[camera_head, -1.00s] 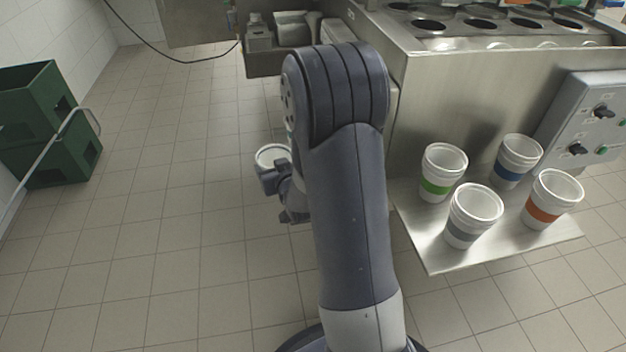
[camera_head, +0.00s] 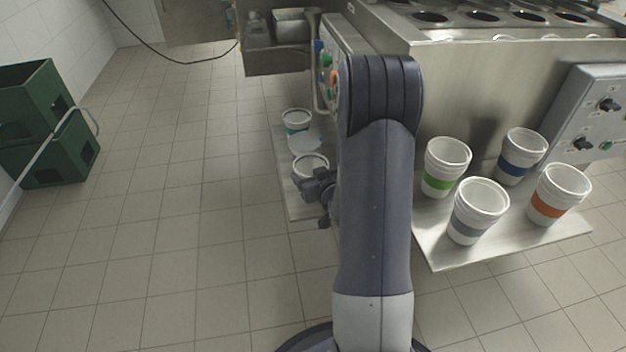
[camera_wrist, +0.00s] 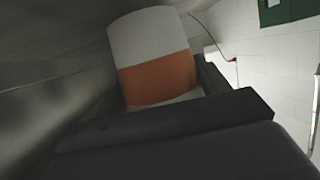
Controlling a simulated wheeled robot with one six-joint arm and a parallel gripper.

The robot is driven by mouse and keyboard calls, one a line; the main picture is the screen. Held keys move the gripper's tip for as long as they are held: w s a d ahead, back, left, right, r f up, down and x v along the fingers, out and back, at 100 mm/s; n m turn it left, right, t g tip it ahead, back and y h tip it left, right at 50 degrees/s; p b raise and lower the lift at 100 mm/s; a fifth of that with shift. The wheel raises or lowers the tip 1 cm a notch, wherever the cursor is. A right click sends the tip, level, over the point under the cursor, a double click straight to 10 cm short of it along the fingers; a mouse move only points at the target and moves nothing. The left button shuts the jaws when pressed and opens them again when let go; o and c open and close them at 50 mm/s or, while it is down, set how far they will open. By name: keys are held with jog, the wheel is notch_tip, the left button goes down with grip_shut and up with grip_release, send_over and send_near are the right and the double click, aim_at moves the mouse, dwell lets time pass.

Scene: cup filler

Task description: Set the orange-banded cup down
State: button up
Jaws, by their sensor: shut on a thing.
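My gripper (camera_head: 318,188) is shut on a white cup (camera_head: 308,165) over the narrow left metal shelf (camera_head: 300,208). In the wrist view the held cup (camera_wrist: 150,45) shows a wide orange band (camera_wrist: 158,80), and the dark jaws (camera_wrist: 165,115) lie around its lower part. The cup looks close to upright in the head view. I cannot tell whether its base touches the shelf. A second orange-banded cup (camera_head: 559,194) stands on the right metal shelf (camera_head: 450,257).
A teal-banded cup (camera_head: 296,121) stands farther back on the left shelf, with a pale round patch (camera_head: 305,140) in front of it. Green-banded (camera_head: 445,168), blue-banded (camera_head: 521,156) and grey-banded (camera_head: 478,211) cups share the right shelf. The steel machine (camera_head: 470,85) rises beside my arm.

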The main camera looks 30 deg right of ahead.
jog(key=shift+d+f, duration=0.25)
jog(key=shift+f, duration=0.25)
jog(key=shift+r, duration=0.15)
jog(key=shift+f, duration=0.2)
jog(key=o, duration=1.1)
jog(key=shift+r, duration=0.1)
jog(key=shift+r, duration=0.2)
jog(key=p+v, duration=0.2)
jog(key=v, duration=1)
